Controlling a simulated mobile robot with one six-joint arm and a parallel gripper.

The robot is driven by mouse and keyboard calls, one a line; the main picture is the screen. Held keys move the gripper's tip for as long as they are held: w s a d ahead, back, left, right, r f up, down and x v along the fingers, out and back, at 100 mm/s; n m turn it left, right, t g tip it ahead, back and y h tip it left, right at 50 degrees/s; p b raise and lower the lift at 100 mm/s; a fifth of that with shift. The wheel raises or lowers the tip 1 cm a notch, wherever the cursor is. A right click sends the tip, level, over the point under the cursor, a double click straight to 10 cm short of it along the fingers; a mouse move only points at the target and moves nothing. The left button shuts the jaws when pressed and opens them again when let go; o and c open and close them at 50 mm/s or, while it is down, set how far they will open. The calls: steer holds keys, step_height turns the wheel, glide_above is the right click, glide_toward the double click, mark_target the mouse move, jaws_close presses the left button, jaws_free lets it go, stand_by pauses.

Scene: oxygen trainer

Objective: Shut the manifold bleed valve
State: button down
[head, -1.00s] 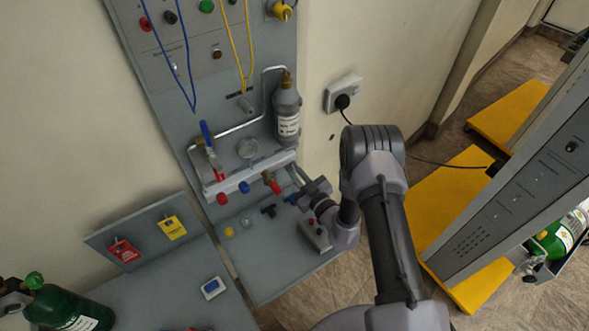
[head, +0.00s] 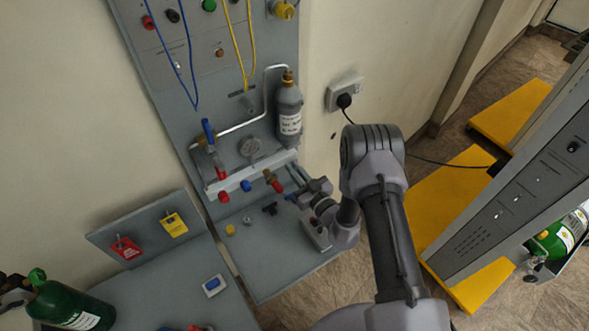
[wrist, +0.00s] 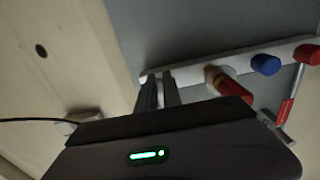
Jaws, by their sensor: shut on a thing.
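The white manifold bar (head: 250,172) crosses the lower grey wall panel. Along it are a red knob (head: 222,196), a blue knob (head: 246,186) and a red knob with a brass neck (head: 276,186). My gripper (head: 297,176) is at the bar's right end, its fingers pointing at the panel. In the wrist view the fingers (wrist: 160,92) are close together at the bar's near end, beside the brass-necked red knob (wrist: 230,84). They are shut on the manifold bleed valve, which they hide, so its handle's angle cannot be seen.
A grey cylinder (head: 288,108) stands above the bar, and a lever with blue and red parts (head: 211,137) is at its left. Small fittings (head: 270,208) lie on the grey shelf below. A socket with a black plug (head: 344,99) and cable is to the right.

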steer(key=c, duration=1.5)
jaws_free()
steer(key=shift+s, duration=0.1)
steer(key=p+v, duration=0.1)
steer(key=v, duration=1.6)
steer(key=shift+p, duration=0.3)
steer(key=shift+d, duration=0.15)
